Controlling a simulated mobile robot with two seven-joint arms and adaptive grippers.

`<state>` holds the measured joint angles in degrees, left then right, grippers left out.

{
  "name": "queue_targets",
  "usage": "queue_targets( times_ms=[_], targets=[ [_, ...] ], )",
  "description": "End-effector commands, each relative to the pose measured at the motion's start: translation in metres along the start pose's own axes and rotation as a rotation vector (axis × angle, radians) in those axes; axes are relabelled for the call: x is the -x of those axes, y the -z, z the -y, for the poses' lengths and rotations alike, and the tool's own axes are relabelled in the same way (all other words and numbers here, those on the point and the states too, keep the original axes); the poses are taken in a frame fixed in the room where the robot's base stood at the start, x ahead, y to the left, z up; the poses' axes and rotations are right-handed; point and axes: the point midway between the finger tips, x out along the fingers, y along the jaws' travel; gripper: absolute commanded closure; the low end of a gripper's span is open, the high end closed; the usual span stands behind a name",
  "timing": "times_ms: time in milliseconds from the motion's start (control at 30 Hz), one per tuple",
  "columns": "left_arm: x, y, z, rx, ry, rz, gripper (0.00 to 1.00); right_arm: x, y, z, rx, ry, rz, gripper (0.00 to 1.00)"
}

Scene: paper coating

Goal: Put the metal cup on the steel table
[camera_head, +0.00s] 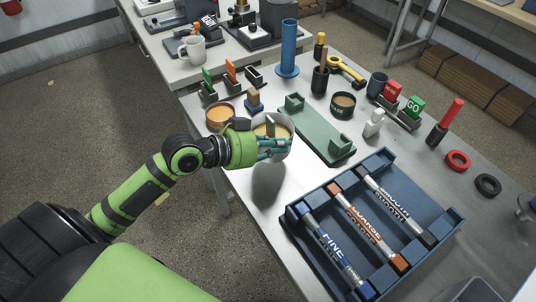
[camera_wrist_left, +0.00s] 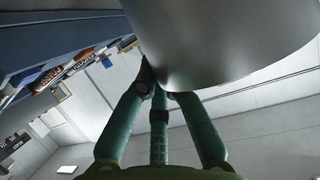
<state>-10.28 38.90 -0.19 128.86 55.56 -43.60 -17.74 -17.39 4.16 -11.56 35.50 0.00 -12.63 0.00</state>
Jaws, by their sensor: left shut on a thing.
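The metal cup (camera_head: 285,146) is silver, with yellow-tan contents showing at its open top. My left gripper (camera_head: 273,147) is shut on the cup, its teal fingers against the cup's side. The cup is upright or nearly so, above the near left part of the steel table (camera_head: 252,190), with a dark shadow below it. In the left wrist view the cup's large grey wall (camera_wrist_left: 225,40) fills the upper right, and the gripper's fingers (camera_wrist_left: 160,90) reach up to it. My right gripper is not in view.
A blue tray (camera_head: 295,235) with several markers lies at the front right. A green holder (camera_head: 322,135) is just right of the cup; an orange-filled bowl (camera_head: 219,115) is behind left. A blue cylinder (camera_head: 288,48) stands at the back. Bare table lies below the cup.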

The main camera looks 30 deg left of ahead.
Motion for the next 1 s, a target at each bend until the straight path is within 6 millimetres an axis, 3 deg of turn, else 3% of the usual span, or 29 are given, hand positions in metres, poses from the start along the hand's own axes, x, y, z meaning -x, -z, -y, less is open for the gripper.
queue_targets(
  times_ms=[100, 233, 533, 800, 833, 867, 1000],
  targets=[
    [0.006, -0.015, 0.016, 0.0, 0.003, 0.0, 1.0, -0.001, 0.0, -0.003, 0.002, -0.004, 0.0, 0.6],
    [0.009, -0.022, 0.023, -0.001, 0.002, -0.005, 1.0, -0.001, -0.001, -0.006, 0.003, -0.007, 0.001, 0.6],
    [-0.004, -0.055, 0.022, 0.003, 0.003, -0.005, 1.0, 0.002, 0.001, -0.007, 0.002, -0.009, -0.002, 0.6],
    [-0.006, -0.059, 0.021, -0.002, 0.002, -0.005, 1.0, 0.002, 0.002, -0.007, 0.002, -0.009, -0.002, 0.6],
    [-0.006, -0.061, 0.021, 0.0, 0.0, -0.001, 0.79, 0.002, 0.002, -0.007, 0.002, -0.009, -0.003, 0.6],
    [-0.006, -0.061, 0.021, 0.0, 0.0, -0.001, 0.67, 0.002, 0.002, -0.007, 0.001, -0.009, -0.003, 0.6],
    [-0.006, -0.061, 0.021, 0.0, 0.0, -0.002, 0.66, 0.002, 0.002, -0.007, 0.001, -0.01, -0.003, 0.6]
  ],
)
